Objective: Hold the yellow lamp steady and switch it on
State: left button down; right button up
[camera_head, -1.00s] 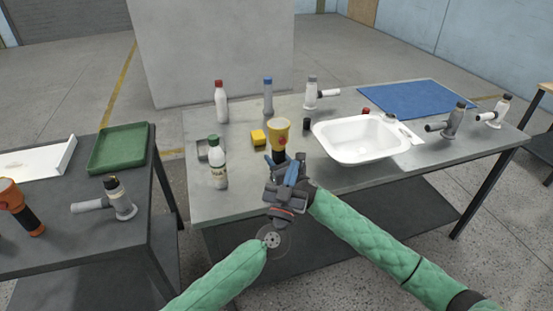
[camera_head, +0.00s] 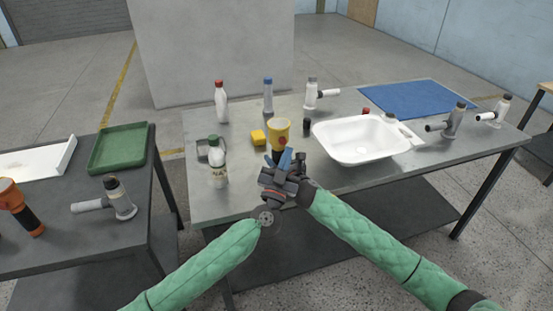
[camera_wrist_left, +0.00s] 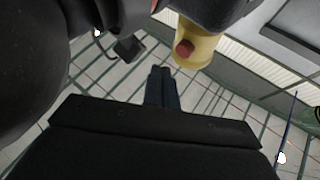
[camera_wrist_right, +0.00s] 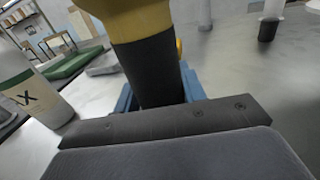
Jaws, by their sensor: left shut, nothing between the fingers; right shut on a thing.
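The yellow lamp (camera_head: 279,129) stands upright near the front edge of the middle table, its dark handle partly hidden by my grippers in the head view. My right gripper (camera_wrist_right: 158,95) is shut on the lamp's black handle (camera_wrist_right: 148,62). My left gripper (camera_wrist_left: 163,75) is shut and empty, close in front of the lamp. In the left wrist view the lamp's yellow head (camera_wrist_left: 196,48) and a red button (camera_wrist_left: 184,48) on it show just above and right of the left fingertips. The tips appear apart from the button. I cannot tell whether the lamp is lit.
A white basin (camera_head: 362,140) stands right of the lamp. A green-capped white bottle (camera_head: 217,165) and a yellow block (camera_head: 258,137) are to its left. Several other bottles and pipe fittings stand farther back and right. A blue mat (camera_head: 415,97) lies at the back right.

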aim_at(283, 150)
pick_arm(q)
jog(key=shift+w+a, duration=0.15)
jog(key=shift+w, duration=0.35)
jog(key=shift+w+a, duration=0.15)
jog(key=shift+w, duration=0.35)
jog(key=shift+w, duration=0.1)
dwell(1.3)
jog(key=shift+w+a, duration=0.15)
jog(key=shift+w, duration=0.25)
dwell(0.4)
jog(key=shift+s, duration=0.55)
jog(key=shift+s+d, duration=0.1)
jog(key=shift+d, duration=0.1)
jog(key=shift+s+d, duration=0.3)
jog(key=shift+s, duration=0.6)
jog(key=shift+s+d, duration=0.3)
jog(key=shift+s, duration=0.65)
jog(key=shift+s+d, duration=0.3)
jog(key=shift+s, duration=0.6)
